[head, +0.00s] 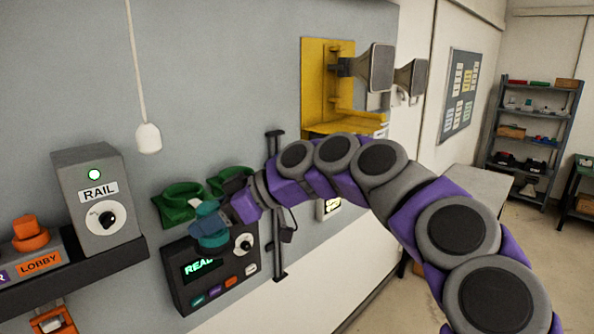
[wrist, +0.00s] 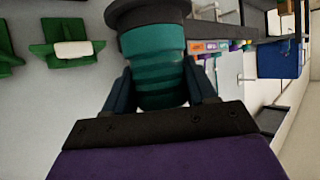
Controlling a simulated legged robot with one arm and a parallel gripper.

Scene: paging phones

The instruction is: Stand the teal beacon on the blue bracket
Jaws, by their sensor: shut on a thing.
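The teal beacon (head: 209,226) is in my gripper (head: 228,212) in the head view, in front of the wall and above the dark panel. In the wrist view, the beacon (wrist: 156,62) has a ribbed teal body and a dark, wider end. The two fingers of my gripper (wrist: 160,90) press on its sides. A blue block-like shape (wrist: 278,58) shows at the right of the wrist view, apart from the beacon. I cannot tell for sure whether it is the blue bracket. No blue bracket is clear in the head view.
Green brackets (head: 181,203) are on the wall close behind the beacon. The dark panel (head: 215,272) with a lit display sits below. A shelf (head: 85,275) at left carries the RAIL box (head: 97,200) and an orange beacon (head: 30,235). A yellow bracket (head: 325,85) stands out higher up.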

